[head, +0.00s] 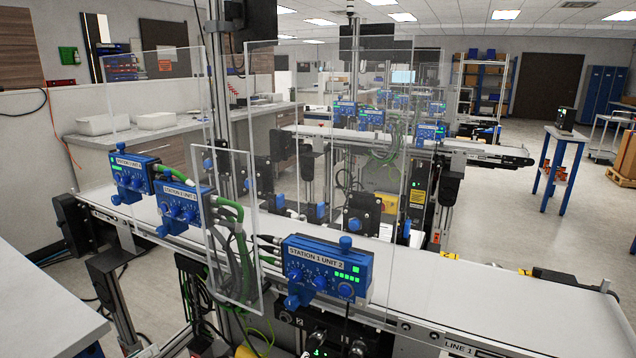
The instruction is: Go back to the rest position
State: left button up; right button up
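I cannot clearly pick out my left gripper among the dark fittings in the head view, and its fingers cannot be read. My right gripper does not show. A white belt conveyor (480,290) marked LINE 1 runs across the front. A blue control box marked STATION 1 UNIT 2 (325,268) stands at its near side. Two more blue boxes (132,175) (185,205) stand further left. I see nothing held by a gripper.
Clear upright panels (237,225) stand along the belt. A white worktop (40,300) fills the lower left corner. A second conveyor (480,150) runs behind. A small blue-legged table (567,135) stands at the right, with open floor (545,215) before it.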

pick_arm(q)
jog(key=s+d+f+m+g+y, duration=0.1)
jog(key=s+d+f+m, duration=0.1)
jog(key=s+d+f, duration=0.5)
jog(key=s+d+f+m+g, duration=0.15)
jog(key=s+d+f, duration=0.3)
jog(key=f, duration=0.45)
jog(key=s+d+f+m, duration=0.2)
jog(key=s+d, duration=0.1)
jog(key=d, duration=0.2)
jog(key=s+d+f+m+g, duration=0.1)
jog(key=s+d+f+m, duration=0.1)
jog(key=d, duration=0.4)
jog(key=shift+s+f+m+y, duration=0.4)
jog(key=shift+s+f, duration=0.1)
jog(key=shift+s, duration=0.25)
